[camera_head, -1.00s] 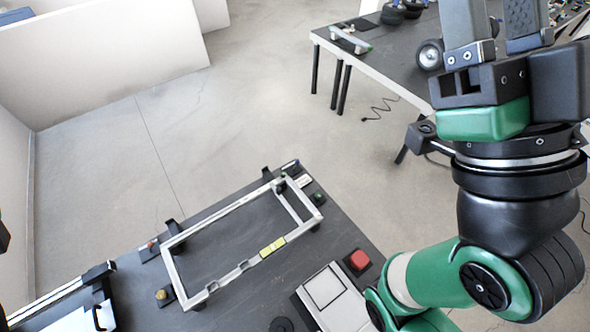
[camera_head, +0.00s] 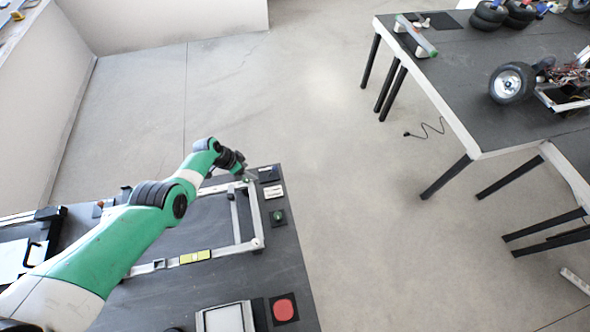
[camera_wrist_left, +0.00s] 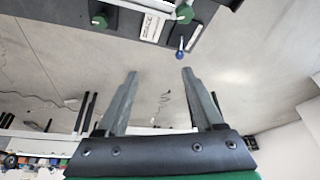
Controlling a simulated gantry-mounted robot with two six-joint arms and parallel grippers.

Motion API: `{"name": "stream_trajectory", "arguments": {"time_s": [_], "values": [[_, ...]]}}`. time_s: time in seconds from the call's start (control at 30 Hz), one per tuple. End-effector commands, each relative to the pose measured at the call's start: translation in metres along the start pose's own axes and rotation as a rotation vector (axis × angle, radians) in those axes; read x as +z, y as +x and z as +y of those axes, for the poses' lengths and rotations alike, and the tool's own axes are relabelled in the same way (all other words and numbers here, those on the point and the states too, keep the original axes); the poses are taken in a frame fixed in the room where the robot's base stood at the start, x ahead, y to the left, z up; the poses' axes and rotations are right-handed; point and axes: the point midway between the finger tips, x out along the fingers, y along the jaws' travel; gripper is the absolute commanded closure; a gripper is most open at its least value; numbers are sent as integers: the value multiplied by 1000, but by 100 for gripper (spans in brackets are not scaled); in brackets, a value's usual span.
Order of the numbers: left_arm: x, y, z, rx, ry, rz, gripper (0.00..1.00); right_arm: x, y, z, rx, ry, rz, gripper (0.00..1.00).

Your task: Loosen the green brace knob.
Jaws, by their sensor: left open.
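Two green knobs show at the far right end of the workbench. One green knob (camera_head: 247,180) sits on the far corner of the aluminium frame (camera_head: 253,215), close to my left gripper; it also shows in the left wrist view (camera_wrist_left: 184,12). The other green knob (camera_head: 277,216) is on a black block beside the frame and also shows in the left wrist view (camera_wrist_left: 100,20). My left gripper (camera_head: 250,171) is above the frame's far corner. In the left wrist view its fingers (camera_wrist_left: 158,75) are apart with nothing between them. My right gripper is not in view.
A red button (camera_head: 284,309) and a pale box (camera_head: 225,318) stand at the bench's near edge. A light label plate (camera_head: 273,191) lies beside the frame. A blue-tipped part (camera_wrist_left: 180,52) is near the frame knob. Another table (camera_head: 460,80) with wheels stands beyond open floor.

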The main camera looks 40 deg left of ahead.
Motion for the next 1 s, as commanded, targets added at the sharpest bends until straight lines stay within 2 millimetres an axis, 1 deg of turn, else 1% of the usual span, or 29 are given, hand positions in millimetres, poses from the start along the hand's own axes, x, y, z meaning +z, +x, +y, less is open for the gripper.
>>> {"name": "stream_trajectory", "arguments": {"time_s": [0.03,0.1,0.2,0.33,0.47,0.57,0.7,1.0], "values": [[24,3,-14,-8,-50,-11,31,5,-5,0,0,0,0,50],[38,-1,-29,-26,-88,-9,31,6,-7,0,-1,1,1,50],[50,-4,-40,-39,-119,-10,31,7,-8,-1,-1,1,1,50],[51,-4,-42,-42,-122,-9,31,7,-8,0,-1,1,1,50],[52,6,-42,-42,-120,-9,31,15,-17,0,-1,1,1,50],[53,20,-42,-42,-119,-9,31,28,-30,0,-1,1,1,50],[54,45,-43,-42,-118,-9,31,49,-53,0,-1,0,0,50],[54,91,-45,-42,-118,-8,31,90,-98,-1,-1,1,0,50]]}}
